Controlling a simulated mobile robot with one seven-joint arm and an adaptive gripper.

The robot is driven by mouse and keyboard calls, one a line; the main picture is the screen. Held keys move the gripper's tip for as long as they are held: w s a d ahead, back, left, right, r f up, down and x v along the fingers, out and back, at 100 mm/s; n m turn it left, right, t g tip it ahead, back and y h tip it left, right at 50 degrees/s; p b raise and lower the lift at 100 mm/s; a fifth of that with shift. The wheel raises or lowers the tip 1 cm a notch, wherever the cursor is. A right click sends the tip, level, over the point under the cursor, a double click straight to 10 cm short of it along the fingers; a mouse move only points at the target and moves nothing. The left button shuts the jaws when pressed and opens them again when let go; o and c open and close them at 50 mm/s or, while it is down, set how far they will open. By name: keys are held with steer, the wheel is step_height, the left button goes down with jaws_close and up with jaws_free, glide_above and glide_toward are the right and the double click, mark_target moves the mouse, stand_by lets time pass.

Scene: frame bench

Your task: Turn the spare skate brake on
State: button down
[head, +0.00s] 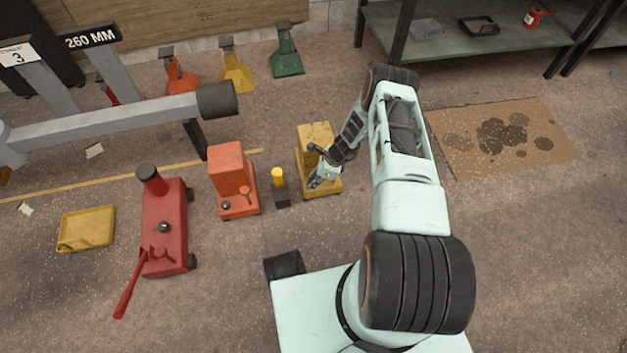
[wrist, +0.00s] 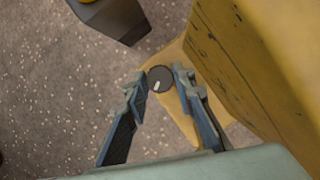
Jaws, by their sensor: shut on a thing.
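A yellow skate (head: 316,135), a block on a low base plate, stands on the floor in front of my arm. In the wrist view its tall yellow body (wrist: 260,75) fills the right side. A round dark knob (wrist: 160,79) with a pale mark sits on its base plate. My gripper (head: 316,181) is low over the near end of this plate. In the wrist view my gripper (wrist: 160,84) has a finger on each side of the knob and is shut on it. The gripper hides the knob in the head view.
An orange skate (head: 231,171) with its own knob stands to the left. A small dark block with a yellow top (head: 279,188) stands between the two. A red jack (head: 164,225) and yellow tray (head: 86,229) lie further left. Open floor lies right of my arm.

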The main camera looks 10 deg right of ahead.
steer(key=shift+w+n+g, duration=0.1)
steer(key=shift+n+g, duration=0.3)
steer(key=shift+n, duration=0.7)
steer(key=shift+y, duration=0.3)
steer(key=c, duration=1.6)
jaws_free()
